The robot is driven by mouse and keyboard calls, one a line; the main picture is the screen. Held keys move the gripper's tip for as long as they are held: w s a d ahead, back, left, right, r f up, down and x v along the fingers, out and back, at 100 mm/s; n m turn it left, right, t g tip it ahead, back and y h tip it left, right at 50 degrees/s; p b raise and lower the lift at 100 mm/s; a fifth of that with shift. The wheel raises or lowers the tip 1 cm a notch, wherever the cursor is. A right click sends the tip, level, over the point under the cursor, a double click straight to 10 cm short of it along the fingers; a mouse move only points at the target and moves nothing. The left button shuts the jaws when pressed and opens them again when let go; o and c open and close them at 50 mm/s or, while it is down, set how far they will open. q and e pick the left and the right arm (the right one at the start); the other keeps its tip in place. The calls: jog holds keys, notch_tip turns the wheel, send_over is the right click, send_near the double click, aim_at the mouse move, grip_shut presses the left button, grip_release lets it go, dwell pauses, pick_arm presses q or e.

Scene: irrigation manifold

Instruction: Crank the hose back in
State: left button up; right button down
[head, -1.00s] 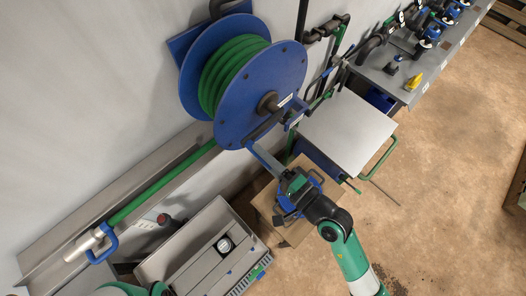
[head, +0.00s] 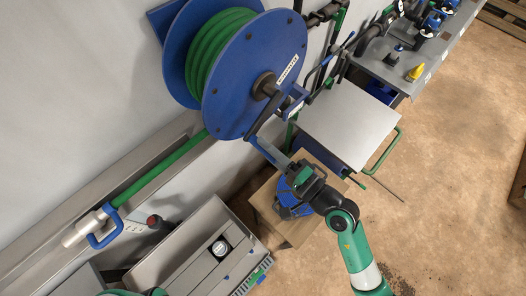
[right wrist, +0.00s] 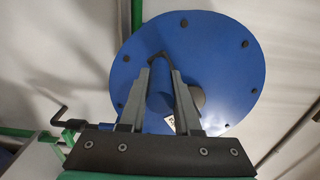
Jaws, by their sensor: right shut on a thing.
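The blue hose reel (head: 285,50) hangs on the wall with green hose (head: 215,50) wound on it. A dark crank (head: 263,112) runs down from its hub. My right gripper (head: 258,141) is shut on the crank's outer end, in front of the reel's lower edge. In the right wrist view, its two grey fingers (right wrist: 162,80) close around a dark part of the crank before the blue disc (right wrist: 215,65). The free hose (head: 165,172) runs down left to a pale nozzle (head: 80,233) with a blue handle (head: 104,232). My left gripper is out of view.
A grey trough (head: 40,248) lies along the wall under the hose. A pale-topped cart (head: 348,125) stands right of the reel. A cardboard box (head: 262,203) is under my right wrist. Floor at right is open.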

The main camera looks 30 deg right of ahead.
jog(key=c, duration=1.6)
grip_release()
jog(key=shift+w+d+f+b, duration=0.1)
jog(key=shift+d+f+b, duration=0.2)
jog(key=shift+f, duration=0.25)
jog(key=shift+w+d+f+b, duration=0.1)
jog(key=shift+d+f+b, duration=0.15)
jog(key=shift+f, duration=0.25)
jog(key=c, duration=1.6)
grip_release()
jog(key=shift+d+f, duration=0.1)
jog(key=shift+d, duration=0.1)
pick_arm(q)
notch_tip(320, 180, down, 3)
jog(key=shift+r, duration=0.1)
pick_arm(e)
jog(key=c, duration=1.6)
grip_release()
jog(key=shift+w+d, duration=0.1)
jog(key=c, duration=1.6)
grip_release()
